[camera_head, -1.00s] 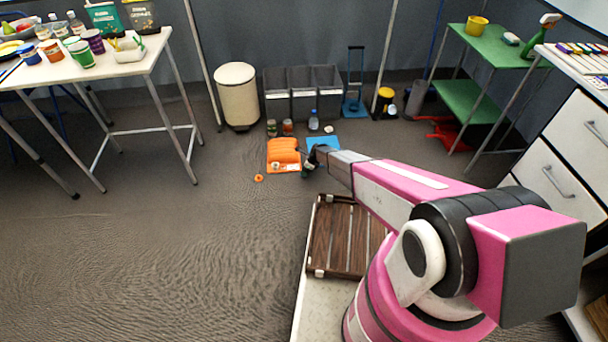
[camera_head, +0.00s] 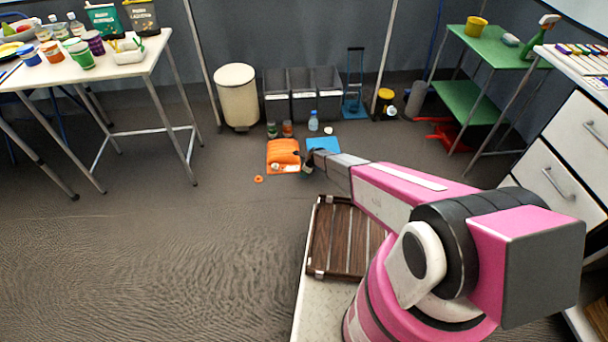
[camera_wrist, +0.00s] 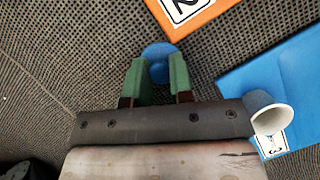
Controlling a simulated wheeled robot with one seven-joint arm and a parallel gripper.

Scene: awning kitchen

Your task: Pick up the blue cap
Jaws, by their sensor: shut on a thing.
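The blue cap (camera_wrist: 158,50) is a small round disc in the wrist view. It sits between the green fingertips of my gripper (camera_wrist: 158,72), which is shut on it. The fingers cover part of the cap's near side. Bare dark carpet lies under and around the cap, and I cannot tell whether the cap touches it. In the head view my gripper (camera_head: 307,163) is low at the floor beside the orange and blue mats, and the cap cannot be made out there.
An orange mat (camera_wrist: 210,20) lies beyond the cap, and a blue mat (camera_wrist: 285,75) with a white cup (camera_wrist: 272,118) lies to the right. A clear bottle (camera_head: 313,121) and grey bins (camera_head: 290,105) stand behind. An orange ring (camera_head: 258,179) lies on open floor at left.

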